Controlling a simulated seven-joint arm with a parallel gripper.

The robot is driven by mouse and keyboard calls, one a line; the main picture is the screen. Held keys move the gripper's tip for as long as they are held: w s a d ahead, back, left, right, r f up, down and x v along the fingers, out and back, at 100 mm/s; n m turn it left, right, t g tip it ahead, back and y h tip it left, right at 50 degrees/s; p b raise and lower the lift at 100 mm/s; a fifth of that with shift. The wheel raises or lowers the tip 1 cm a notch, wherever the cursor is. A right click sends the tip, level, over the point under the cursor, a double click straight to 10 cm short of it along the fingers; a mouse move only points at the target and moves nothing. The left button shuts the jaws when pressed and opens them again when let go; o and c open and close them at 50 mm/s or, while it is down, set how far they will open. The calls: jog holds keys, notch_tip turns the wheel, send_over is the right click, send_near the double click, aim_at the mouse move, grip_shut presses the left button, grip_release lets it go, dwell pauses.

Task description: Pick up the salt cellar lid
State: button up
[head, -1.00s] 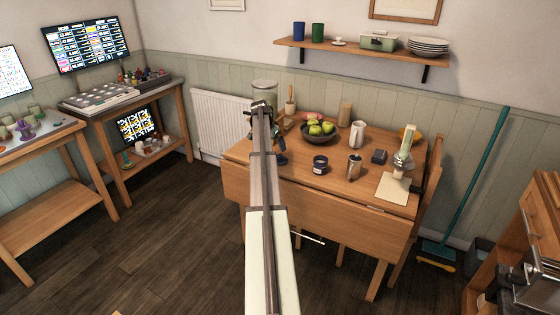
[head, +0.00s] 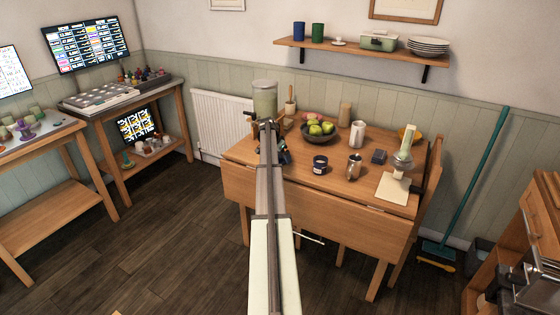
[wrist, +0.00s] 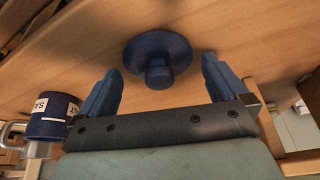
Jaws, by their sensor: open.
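The salt cellar lid (wrist: 158,46) is a dark blue disc with a round knob, lying on the wooden table. In the wrist view it shows beyond and between my fingertips, its knob facing me. My gripper (wrist: 160,66) is open, with one blue finger on each side of the knob and nothing held. In the head view my gripper (head: 284,154) is over the table's left part, partly behind my arm; I cannot make out the lid there. The dark blue salt cellar (head: 320,165) stands to its right; its label shows in the wrist view (wrist: 53,117).
The table (head: 300,182) also holds a fruit bowl (head: 318,138), a white jug (head: 357,134), a metal mug (head: 354,167), a dark box (head: 379,157) and a white stand device (head: 402,163). A tall jar (head: 264,98) stands behind my arm.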

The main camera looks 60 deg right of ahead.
jog(key=c, duration=1)
